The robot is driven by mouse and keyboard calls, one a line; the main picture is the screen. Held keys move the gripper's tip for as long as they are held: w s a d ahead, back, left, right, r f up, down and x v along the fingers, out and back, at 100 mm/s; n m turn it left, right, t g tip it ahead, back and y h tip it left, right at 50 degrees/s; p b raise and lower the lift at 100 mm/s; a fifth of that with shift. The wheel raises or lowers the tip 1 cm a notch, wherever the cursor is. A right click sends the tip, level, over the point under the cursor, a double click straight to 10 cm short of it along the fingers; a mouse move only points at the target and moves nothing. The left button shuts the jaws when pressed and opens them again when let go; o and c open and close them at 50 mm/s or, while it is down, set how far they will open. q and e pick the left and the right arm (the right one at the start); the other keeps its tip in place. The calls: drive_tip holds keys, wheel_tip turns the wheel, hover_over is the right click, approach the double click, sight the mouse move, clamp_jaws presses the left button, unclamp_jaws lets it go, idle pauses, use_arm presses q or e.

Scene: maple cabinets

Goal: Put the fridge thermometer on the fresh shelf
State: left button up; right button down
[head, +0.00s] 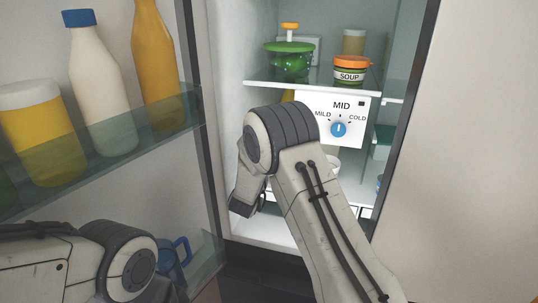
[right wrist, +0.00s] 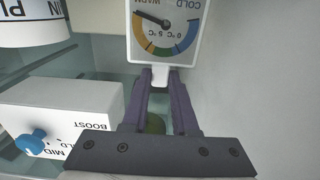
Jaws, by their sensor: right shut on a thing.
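The fridge thermometer (right wrist: 164,38) is a white-framed dial with a coloured arc and a needle, upside down in the right wrist view. My right gripper (right wrist: 160,76) is shut on its small white stem, with the dial beyond the fingertips. In the head view my right arm reaches into the open fridge and hides the thermometer and fingertips. An upper glass shelf (head: 262,86) and a lower shelf (head: 262,230) show there; I see no label reading fresh. My left gripper is out of view.
A green container (head: 288,64) and a soup jar (head: 351,72) stand on the upper shelf. A dial box (head: 352,108) hangs below it; it also shows in the right wrist view (right wrist: 90,98). The open door at left holds bottles (head: 100,95). A white labelled container (right wrist: 32,22) is near the thermometer.

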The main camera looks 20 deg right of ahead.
drive_tip(key=shift+f, duration=0.1)
drive_tip(key=c, duration=0.7)
unclamp_jaws()
drive_tip(key=b+v, duration=0.2)
drive_tip(key=v, duration=0.5)
drive_tip(key=shift+s+a, duration=0.2)
drive_tip(key=shift+s, duration=0.05)
drive_tip(key=shift+w, duration=0.1)
